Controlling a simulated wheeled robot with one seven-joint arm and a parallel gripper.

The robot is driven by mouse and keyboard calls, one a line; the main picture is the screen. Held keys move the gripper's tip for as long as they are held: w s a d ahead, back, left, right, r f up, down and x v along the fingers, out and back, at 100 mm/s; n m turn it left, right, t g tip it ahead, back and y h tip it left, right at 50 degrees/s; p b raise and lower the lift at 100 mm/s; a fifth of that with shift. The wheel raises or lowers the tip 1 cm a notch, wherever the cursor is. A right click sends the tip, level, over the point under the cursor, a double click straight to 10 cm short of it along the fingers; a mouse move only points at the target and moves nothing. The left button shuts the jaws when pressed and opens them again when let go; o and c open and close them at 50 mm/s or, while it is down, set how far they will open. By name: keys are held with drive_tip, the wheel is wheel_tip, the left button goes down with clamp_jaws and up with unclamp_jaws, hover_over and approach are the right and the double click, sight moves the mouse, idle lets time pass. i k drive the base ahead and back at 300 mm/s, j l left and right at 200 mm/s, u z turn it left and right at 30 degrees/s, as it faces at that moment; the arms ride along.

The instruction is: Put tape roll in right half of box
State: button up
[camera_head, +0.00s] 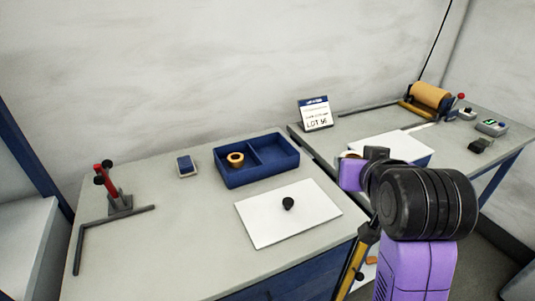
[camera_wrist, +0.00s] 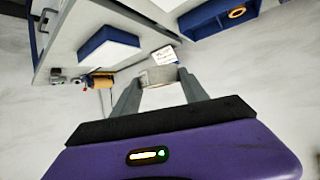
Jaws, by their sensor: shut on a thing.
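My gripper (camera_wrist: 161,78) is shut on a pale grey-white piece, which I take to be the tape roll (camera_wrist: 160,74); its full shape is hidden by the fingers. In the head view my gripper (camera_head: 351,172) is at the right, over the gap by the right-hand table, clear of the box. The blue box (camera_head: 230,179) stands at the back of the left table and has a divider. Its left half holds an orange ring (camera_head: 235,158); its right half (camera_head: 273,150) looks empty. The box also shows in the wrist view (camera_wrist: 207,20), at the upper right.
A white sheet (camera_head: 270,222) with a black knob (camera_head: 288,203) lies before the box. A small blue-topped device (camera_head: 186,166) is left of it, and a red-handled tool (camera_head: 106,180) farther left. A sign (camera_head: 315,114) stands behind; a copper roll (camera_head: 431,95) is at the right.

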sight(273, 158)
drive_tip(key=i+j, duration=0.25)
drive_tip(key=i, duration=0.15)
drive_tip(key=i+j, duration=0.25)
drive_tip(key=i, duration=0.15)
drive_tip(key=i+j, duration=0.25)
drive_tip(key=i, duration=0.1)
